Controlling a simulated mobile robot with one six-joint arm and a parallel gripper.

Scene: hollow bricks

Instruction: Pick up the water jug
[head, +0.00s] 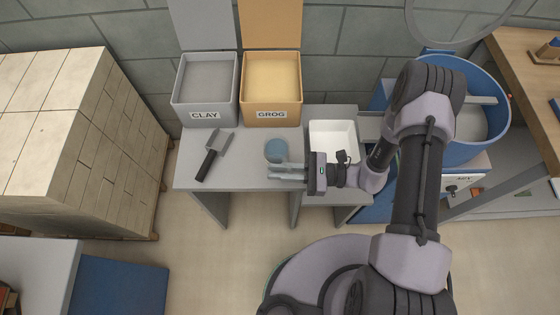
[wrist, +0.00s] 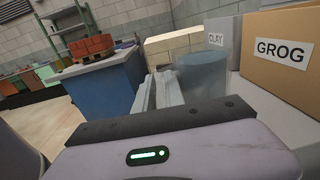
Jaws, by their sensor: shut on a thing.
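The water jug (head: 276,149) is a translucent blue-grey round vessel standing upright at the front middle of the grey bench, below the GROG bin. It also shows in the wrist view (wrist: 205,78), just right of the fingers. My gripper (head: 287,172) reaches in from the right at the jug's near side. Its two fingers (wrist: 160,92) lie close together, shut on the jug at its near side. The exact part between the fingertips, perhaps a handle, is hidden. I cannot tell whether the jug is clear of the bench top.
A grey CLAY bin (head: 205,115) and an orange GROG bin (head: 271,114) stand behind. A white tray (head: 334,127) is right of the jug. A blue mixer drum (head: 490,140) stands far right, a brick stack (head: 100,140) left.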

